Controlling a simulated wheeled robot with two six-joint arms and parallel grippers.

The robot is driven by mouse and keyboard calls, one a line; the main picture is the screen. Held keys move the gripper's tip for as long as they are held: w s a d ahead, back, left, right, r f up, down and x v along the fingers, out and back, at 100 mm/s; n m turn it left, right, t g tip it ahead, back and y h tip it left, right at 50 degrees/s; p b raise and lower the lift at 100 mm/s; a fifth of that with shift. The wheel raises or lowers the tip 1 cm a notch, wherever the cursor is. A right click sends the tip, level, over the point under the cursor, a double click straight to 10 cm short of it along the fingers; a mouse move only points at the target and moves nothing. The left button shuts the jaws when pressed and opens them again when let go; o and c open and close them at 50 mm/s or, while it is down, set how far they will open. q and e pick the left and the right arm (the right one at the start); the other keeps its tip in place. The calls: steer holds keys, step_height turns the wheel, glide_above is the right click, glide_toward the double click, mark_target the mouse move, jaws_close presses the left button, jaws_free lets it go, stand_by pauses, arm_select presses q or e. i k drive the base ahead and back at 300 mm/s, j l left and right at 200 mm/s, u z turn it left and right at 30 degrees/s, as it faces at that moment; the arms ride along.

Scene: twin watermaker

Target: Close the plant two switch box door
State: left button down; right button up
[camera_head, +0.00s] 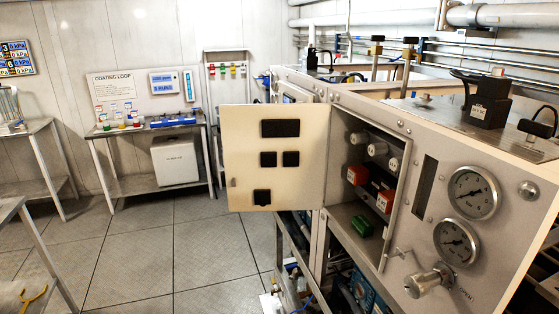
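The switch box door (288,185) is a cream panel with several black rectangular patches. It stands wide open, swung out to the left of the switch box (347,215) on the grey machine cabinet. Its right edge is beside the left side of the box opening. Inside the box are white round parts (377,149), red and white blocks (357,174) and a green block (362,227). I cannot read any label telling which plant this is. Neither of my grippers shows in this view.
Two pressure gauges (474,193) and a metal valve knob (429,281) project right of the box. Pipes and cables lie under the door.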

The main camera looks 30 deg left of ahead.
mark_target(275, 155)
steer(key=k+l+z, duration=0.1)
steer(key=k+z, duration=0.15)
steer(key=k, duration=0.3)
steer(key=k+l+z, duration=0.25)
steer(key=k, duration=0.3)
steer(key=j+z, duration=0.15)
steer(key=z, duration=0.3)
steer(key=j+z, duration=0.25)
steer(key=z, duration=0.15)
steer(key=j+z, duration=0.2)
steer(key=z, duration=0.25)
steer(key=j+z, duration=0.2)
steer(key=z, duration=0.25)
steer(key=k+j, duration=0.15)
steer(key=j, duration=0.45)
steer(key=k+j, duration=0.15)
steer(key=j, duration=0.45)
steer(key=k+j, duration=0.1)
steer(key=j, duration=0.5)
steer(key=k+j, duration=0.15)
steer(key=j, duration=0.45)
steer(key=k+j, duration=0.15)
steer(key=j, duration=0.45)
steer(key=k+j, duration=0.15)
steer(key=j, duration=0.45)
steer(key=k+j, duration=0.15)
steer(key=j, duration=0.45)
steer(key=k+j, duration=0.15)
steer(key=j, duration=0.45)
